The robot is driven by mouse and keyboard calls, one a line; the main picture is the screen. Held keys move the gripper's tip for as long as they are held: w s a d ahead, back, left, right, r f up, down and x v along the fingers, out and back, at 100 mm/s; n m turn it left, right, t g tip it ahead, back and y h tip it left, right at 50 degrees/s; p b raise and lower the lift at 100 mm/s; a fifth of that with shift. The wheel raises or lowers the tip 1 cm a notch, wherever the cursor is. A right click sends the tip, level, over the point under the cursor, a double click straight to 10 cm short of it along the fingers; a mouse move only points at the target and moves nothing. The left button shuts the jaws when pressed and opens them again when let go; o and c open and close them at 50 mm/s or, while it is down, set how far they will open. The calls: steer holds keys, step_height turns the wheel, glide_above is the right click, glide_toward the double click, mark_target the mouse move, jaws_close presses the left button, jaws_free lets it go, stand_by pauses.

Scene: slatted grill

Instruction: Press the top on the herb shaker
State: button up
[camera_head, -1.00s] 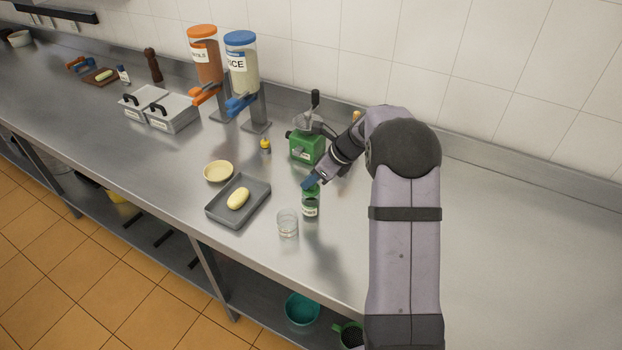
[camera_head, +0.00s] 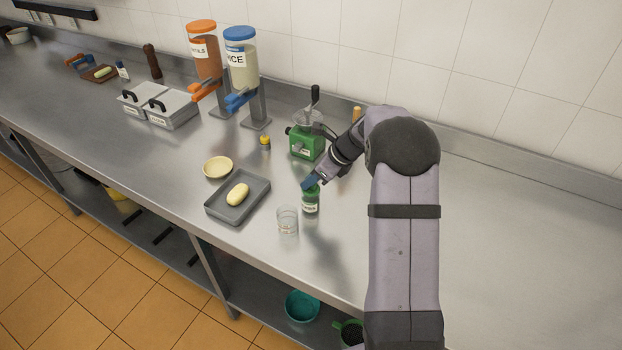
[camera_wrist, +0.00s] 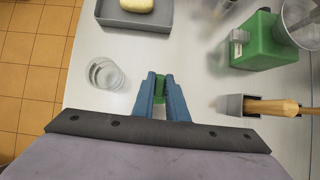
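The herb shaker (camera_head: 311,205) is a small jar with a white label and a green upper part, upright on the steel counter. My gripper (camera_head: 310,183) is right above it, with blue fingers pointing down at its top. In the wrist view the green top (camera_wrist: 160,86) shows between the two blue fingers (camera_wrist: 161,80), which close on it from both sides. The jar's body is hidden there. I cannot tell whether the top is fully seated on the jar.
A clear glass (camera_head: 287,220) stands close to the left of the shaker. A grey tray (camera_head: 222,212) with a pale oval item and a cream bowl (camera_head: 218,167) lie farther left. A green machine (camera_head: 304,146) stands behind. The counter's right side is clear.

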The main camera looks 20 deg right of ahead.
steer(key=o, duration=0.4)
steer(key=shift+c, duration=0.2)
steer(key=shift+s, duration=0.1)
steer(key=b+v, duration=0.2)
steer(key=v, duration=0.5)
steer(key=shift+r, duration=0.1)
